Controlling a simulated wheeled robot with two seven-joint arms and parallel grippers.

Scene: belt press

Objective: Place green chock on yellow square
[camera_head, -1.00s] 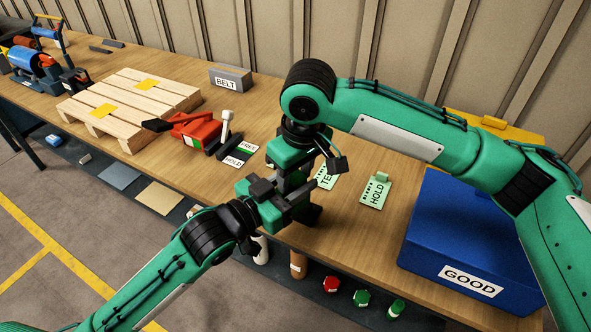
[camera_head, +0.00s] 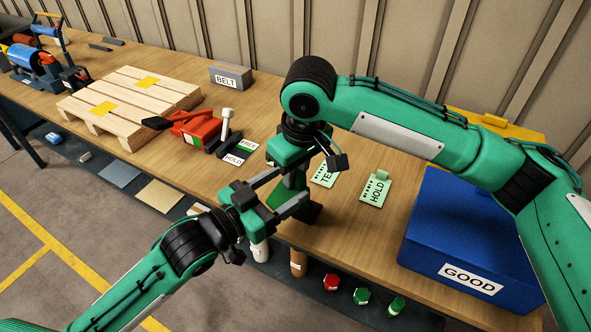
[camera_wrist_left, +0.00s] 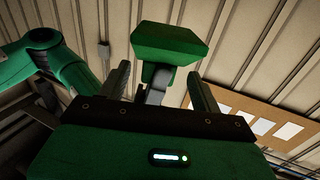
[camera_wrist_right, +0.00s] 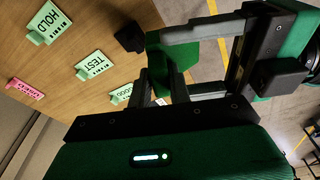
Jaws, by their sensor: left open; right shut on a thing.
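The green chock (camera_head: 291,191) is in the air above the near part of the bench, below my right wrist. My right gripper (camera_wrist_right: 161,80) is shut on the chock, which also shows in the right wrist view (camera_wrist_right: 172,55). My left gripper (camera_head: 285,187) is open, its two fingers spread to either side of the chock. In the left wrist view the chock (camera_wrist_left: 168,45) stands at and beyond the open fingers. Two yellow squares lie on the wooden pallet: a nearer one (camera_head: 103,109) and a farther one (camera_head: 147,84).
A red clamp-like tool (camera_head: 190,127) and a white-handled lever (camera_head: 228,125) lie between the pallet (camera_head: 127,92) and my grippers. A grey BELT block (camera_head: 230,77) stands behind. Green tags and a blue GOOD bin (camera_head: 455,225) are at right.

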